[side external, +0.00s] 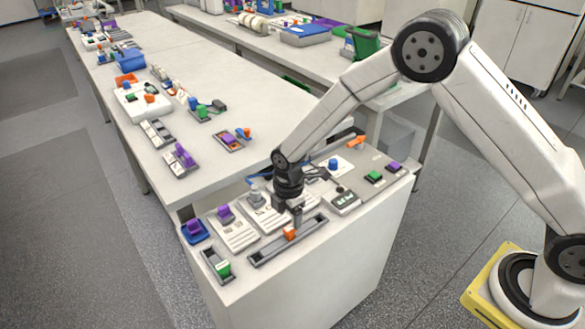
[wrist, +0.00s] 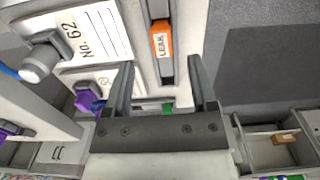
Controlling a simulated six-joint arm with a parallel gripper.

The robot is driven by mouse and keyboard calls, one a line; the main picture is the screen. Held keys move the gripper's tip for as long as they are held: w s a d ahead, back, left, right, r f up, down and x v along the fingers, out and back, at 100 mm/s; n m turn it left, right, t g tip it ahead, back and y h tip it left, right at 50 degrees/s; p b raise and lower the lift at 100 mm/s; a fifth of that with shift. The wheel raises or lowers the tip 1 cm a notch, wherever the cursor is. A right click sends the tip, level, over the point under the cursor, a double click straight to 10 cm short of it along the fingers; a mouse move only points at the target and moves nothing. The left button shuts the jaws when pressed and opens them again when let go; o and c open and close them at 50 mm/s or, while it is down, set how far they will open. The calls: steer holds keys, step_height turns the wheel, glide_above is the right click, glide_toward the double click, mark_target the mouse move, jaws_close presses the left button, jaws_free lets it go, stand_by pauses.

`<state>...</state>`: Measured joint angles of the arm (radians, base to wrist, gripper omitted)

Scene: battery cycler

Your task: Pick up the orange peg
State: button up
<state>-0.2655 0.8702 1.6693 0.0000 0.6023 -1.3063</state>
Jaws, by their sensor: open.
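The orange peg (side external: 289,233) stands in a long grey slotted rail on the white bench. In the wrist view, the orange peg (wrist: 161,40) bears the label "LEAK" and sits in the dark slot, ahead of the fingertips and roughly centred between them. My gripper (side external: 288,213) points down just above and behind the peg in the side view. In the wrist view, my gripper (wrist: 162,62) has its two dark fingers spread wide with nothing between them. I cannot tell the exact height gap to the peg.
The slotted rail (side external: 262,254) lies along the bench's front. A green switch in a grey holder (side external: 218,264) stands at its left. White panels (side external: 235,233) with a purple knob (side external: 225,213) lie behind. A grey knob (wrist: 42,62) stands left in the wrist view. Another orange part (side external: 356,141) lies farther back.

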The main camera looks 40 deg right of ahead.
mark_target(290, 227)
steer(key=shift+f, duration=0.25)
steer(key=shift+s+f, duration=0.1)
steer(key=shift+f, duration=2.4)
jaws_close()
